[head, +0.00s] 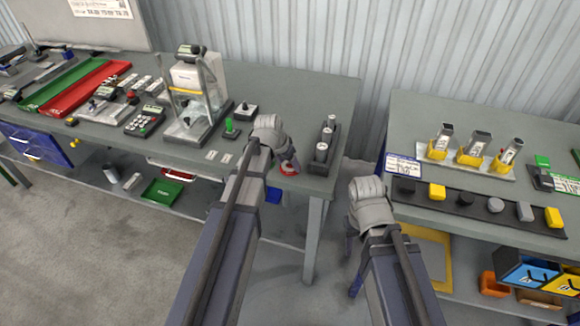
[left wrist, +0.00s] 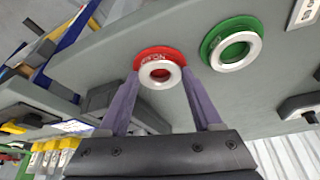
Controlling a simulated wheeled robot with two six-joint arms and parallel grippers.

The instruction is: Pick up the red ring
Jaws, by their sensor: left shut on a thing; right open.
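The red ring (head: 289,173) shows in the head view near the front right of the left table, just beyond my left gripper (head: 284,160). In the left wrist view the red ring (left wrist: 150,55) has a pale round collar and sits between the two purple fingers of my left gripper (left wrist: 158,80), which is shut on it. I cannot tell whether the ring touches the tabletop. My right gripper (head: 352,262) is open and empty, pointing down in the gap between the tables.
A green ring (left wrist: 209,42) lies beside the red one in the left wrist view. A dark rack with several cylinders (head: 322,152) stands to the right on the left table (head: 300,90). The right table (head: 420,110) holds yellow holders and a dark strip of blocks.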

